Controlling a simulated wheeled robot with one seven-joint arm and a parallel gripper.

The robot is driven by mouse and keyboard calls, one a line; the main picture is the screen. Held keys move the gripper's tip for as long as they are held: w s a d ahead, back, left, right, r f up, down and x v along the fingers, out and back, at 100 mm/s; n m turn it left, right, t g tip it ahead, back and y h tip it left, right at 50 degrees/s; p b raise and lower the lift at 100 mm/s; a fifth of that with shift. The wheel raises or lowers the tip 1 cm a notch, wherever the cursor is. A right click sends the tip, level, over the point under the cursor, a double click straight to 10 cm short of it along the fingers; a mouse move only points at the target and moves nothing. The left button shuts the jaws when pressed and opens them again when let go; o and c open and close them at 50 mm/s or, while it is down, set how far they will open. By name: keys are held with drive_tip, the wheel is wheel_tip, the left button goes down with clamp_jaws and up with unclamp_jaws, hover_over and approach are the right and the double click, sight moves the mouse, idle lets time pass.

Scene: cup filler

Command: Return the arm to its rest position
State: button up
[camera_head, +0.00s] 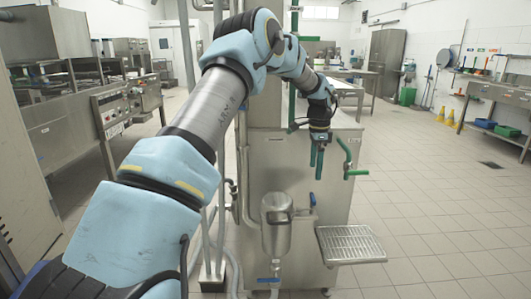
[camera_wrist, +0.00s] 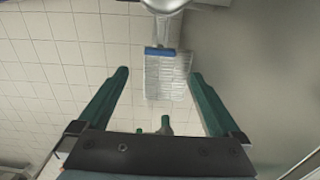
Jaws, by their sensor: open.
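My arm reaches forward from the lower left in the head view, bent at the elbow, with the hand pointing down. My gripper (camera_head: 317,172) hangs in front of the steel cabinet (camera_head: 262,175), above the filler. Its two green fingers stand apart in the wrist view (camera_wrist: 159,78), with nothing held between them. The filler's steel vessel (camera_head: 276,222) is on the cabinet front, with a blue handle (camera_head: 268,280) below it. The vessel's rounded metal end (camera_wrist: 165,5) shows at the top of the wrist view.
A wire rack (camera_head: 350,243) juts out right of the vessel, below my gripper. A green-handled pipe (camera_head: 346,158) stands close to my gripper's right. Steel counters (camera_head: 125,105) line the left side.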

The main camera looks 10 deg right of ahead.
drive_tip(key=s+a+r+n+p, duration=0.1)
drive_tip(key=s+a+r+n, duration=0.15)
drive_tip(key=a, duration=0.55)
drive_tip(key=s+a+r+n+p, duration=0.1)
drive_tip(key=s+a+r+n, duration=0.2)
drive_tip(key=a, duration=0.5)
drive_tip(key=s+a+r+n+p, duration=0.1)
drive_tip(key=s+a+n, duration=0.1)
drive_tip(key=a+n, duration=0.4)
drive_tip(key=s+a+n+t+p, duration=0.1)
drive_tip(key=s+a+n, duration=0.6)
drive_tip(key=s+a, duration=0.8)
drive_tip(key=shift+a+r+t, duration=0.2)
drive_tip(key=shift+t, duration=0.1)
